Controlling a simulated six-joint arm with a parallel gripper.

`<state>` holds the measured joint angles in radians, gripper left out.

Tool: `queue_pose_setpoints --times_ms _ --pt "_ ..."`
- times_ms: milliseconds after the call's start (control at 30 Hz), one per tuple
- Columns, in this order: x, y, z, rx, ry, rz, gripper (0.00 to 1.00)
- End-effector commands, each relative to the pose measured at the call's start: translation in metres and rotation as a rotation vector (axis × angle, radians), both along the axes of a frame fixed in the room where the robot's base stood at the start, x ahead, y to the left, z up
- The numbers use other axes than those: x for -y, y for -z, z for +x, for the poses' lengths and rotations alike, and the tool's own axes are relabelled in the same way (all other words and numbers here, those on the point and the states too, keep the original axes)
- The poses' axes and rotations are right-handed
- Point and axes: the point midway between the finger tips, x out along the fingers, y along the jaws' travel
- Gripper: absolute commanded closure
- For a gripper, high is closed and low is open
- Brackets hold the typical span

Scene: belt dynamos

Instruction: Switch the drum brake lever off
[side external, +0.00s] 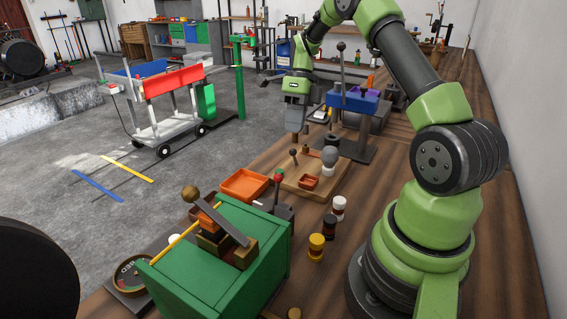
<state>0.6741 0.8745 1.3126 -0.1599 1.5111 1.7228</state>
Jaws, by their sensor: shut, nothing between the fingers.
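My gripper (296,131) points down over the wooden board (262,172), its fingers together and empty. A short lever with a dark knob (293,153) stands on that board just below the fingertips; the gap between them is hard to judge. Other levers are in view: a tall upright one with a dark ball (341,47) on a blue block, one with a red knob (278,178) on a dark base, and a tilted grey bar (226,226) on the green box. No readable label shows which one is the drum brake lever.
An orange tray (245,185) lies beside the board. The green box (258,265) fills the near bench. Yellow (317,245), dark and white spools stand right of it. Bare bench lies towards the wall.

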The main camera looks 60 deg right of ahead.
Motion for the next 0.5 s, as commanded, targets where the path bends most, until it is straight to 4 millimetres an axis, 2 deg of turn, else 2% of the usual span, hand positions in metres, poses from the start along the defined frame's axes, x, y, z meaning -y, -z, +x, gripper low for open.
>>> queue_pose_setpoints --times_ms 333,500 --pt "-0.03 0.069 -0.005 -0.005 -0.004 0.004 1.0" --pt "-0.053 0.067 -0.009 0.001 -0.005 0.0 1.0"
